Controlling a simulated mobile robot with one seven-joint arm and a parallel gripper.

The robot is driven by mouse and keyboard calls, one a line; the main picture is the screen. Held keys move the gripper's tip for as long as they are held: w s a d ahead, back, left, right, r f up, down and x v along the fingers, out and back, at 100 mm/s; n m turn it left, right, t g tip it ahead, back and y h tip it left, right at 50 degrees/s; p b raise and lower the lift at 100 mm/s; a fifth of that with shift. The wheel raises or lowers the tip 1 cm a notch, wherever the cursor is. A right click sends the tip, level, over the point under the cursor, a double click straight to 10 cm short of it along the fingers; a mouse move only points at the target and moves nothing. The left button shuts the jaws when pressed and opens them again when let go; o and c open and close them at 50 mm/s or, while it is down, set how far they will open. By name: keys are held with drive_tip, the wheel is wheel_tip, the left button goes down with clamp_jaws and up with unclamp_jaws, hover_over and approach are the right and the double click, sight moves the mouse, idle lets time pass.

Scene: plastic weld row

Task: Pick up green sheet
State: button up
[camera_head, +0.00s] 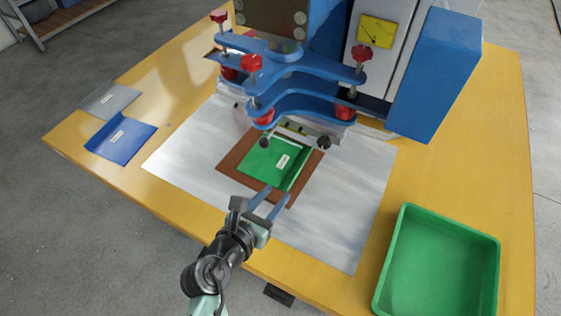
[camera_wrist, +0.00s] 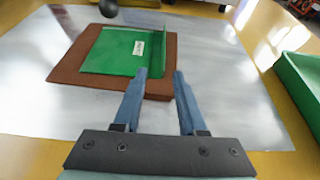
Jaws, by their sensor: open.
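The green sheet (camera_head: 266,162) lies on a brown pad (camera_head: 228,166) on the silver plate under the blue machine. It has a pale label and an upright green flange along its right side. In the wrist view the green sheet (camera_wrist: 112,52) lies ahead of my gripper (camera_wrist: 158,74), with the flange (camera_wrist: 176,48) beyond the fingertips. My gripper (camera_head: 277,200) is open and empty, its blue fingers at the near edge of the brown pad. The fingertips seem close to the sheet's near edge; I cannot tell whether they touch.
The blue welding machine (camera_head: 300,85) with red knobs stands just behind the sheet. A green bin (camera_head: 440,262) stands at the right front. A blue sheet (camera_head: 120,137) and a grey sheet (camera_head: 110,100) lie on the yellow table at left. The silver plate (camera_head: 335,225) is clear around the pad.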

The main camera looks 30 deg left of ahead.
sight(294, 178)
drive_tip(key=x, duration=0.3)
drive_tip(key=shift+w, duration=0.1)
drive_tip(key=x, duration=0.1)
drive_tip(key=b+x, duration=0.1)
drive_tip(key=x, duration=0.1)
drive_tip(key=d+x, duration=0.1)
drive_tip(key=x, duration=0.1)
drive_tip(key=shift+w+b, duration=0.1)
drive_tip(key=shift+b, duration=0.3)
drive_tip(key=shift+a, duration=0.1)
clamp_jaws()
